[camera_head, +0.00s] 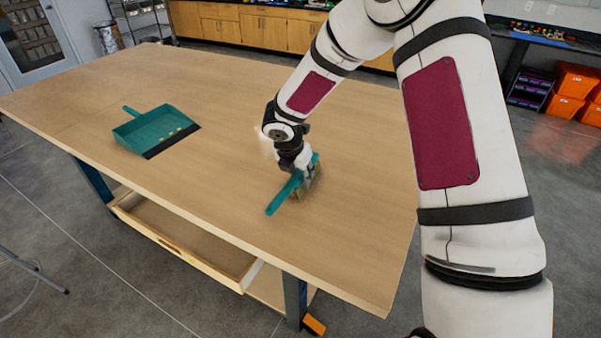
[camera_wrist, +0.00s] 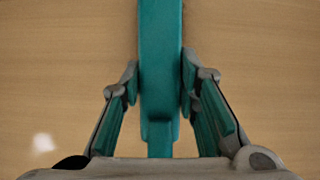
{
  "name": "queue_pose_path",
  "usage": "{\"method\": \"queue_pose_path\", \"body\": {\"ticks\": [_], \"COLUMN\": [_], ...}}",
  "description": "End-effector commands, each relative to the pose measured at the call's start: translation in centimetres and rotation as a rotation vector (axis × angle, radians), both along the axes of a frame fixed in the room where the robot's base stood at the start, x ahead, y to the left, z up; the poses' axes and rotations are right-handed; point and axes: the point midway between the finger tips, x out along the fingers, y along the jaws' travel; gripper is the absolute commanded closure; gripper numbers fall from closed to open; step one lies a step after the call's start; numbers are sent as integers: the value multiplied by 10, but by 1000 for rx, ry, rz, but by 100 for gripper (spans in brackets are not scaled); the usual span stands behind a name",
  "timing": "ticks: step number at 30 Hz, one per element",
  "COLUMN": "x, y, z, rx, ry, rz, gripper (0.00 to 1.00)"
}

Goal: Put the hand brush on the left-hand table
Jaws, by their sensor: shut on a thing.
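The hand brush (camera_head: 284,195) is teal with tan bristles. In the head view it is at my gripper (camera_head: 302,174), over the right part of the wooden table (camera_head: 230,100). In the wrist view the teal brush (camera_wrist: 160,60) runs between the two fingers of my gripper (camera_wrist: 160,90), which are shut on it. The bristles point down, close to the table top. I cannot tell whether they touch it. My gripper hides part of the brush in the head view.
A teal dustpan (camera_head: 152,130) with a few small pale bits in it lies on the left part of the table. The table top between dustpan and brush is clear. An open wooden drawer (camera_head: 185,240) is under the near edge. Orange bins (camera_head: 568,92) stand at the back right.

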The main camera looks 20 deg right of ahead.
Motion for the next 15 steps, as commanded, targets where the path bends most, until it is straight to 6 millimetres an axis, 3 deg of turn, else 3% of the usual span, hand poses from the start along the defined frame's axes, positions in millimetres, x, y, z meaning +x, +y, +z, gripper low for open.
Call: {"method": "queue_pose_path", "body": {"ticks": [6,7,9,15], "x": [-3,-3,-3,-2], "y": [-2,-2,-2,-1], "z": [-9,-10,-10,-8], "rx": [1,1,1,0], "ry": [11,12,13,9], "rz": [-2,-2,-3,-1], "gripper": [100,67,51,51]}}
